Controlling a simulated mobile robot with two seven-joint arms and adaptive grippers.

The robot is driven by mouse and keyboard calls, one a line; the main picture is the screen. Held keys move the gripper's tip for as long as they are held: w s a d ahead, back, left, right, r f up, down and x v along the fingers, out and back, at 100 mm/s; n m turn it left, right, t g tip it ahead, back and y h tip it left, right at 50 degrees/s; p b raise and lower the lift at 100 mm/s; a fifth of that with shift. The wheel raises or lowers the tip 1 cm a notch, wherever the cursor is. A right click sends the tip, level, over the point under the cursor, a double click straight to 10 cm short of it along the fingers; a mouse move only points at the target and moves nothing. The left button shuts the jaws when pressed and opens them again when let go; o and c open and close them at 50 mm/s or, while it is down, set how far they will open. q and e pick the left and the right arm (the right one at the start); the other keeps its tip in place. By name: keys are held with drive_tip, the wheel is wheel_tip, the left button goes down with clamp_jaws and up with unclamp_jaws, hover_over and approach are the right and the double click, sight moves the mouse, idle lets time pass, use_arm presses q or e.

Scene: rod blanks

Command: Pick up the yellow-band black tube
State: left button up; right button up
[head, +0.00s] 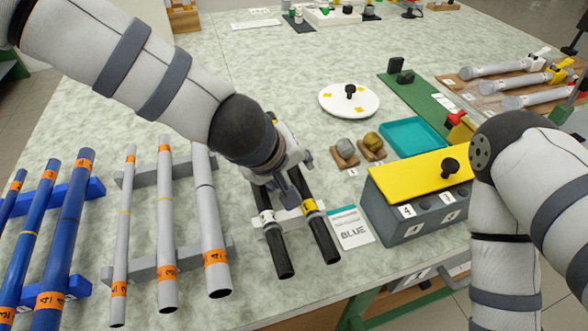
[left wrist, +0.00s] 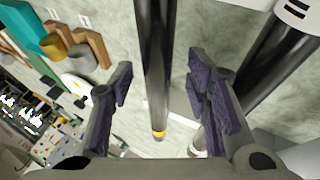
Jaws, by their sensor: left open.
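The yellow-band black tube (head: 323,240) lies on a white holder in the head view, to the right of a white-band black tube (head: 279,249). My left gripper (head: 290,190) is over the two tubes and hides part of their length. In the left wrist view my left gripper (left wrist: 160,90) is open, and the yellow-band tube (left wrist: 155,60) runs between its two fingers with a gap on each side. The white-band tube (left wrist: 275,65) passes outside the right finger. My right gripper is not in view.
Grey rods (head: 166,240) and blue rods (head: 65,220) lie on racks at the left. A white disc (head: 349,99) is behind.

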use_arm(q)
drive_tip(key=shift+r, duration=0.25)
drive_tip(key=c, duration=0.9)
drive_tip(key=shift+c, duration=0.2)
drive_tip(key=shift+r, duration=0.15)
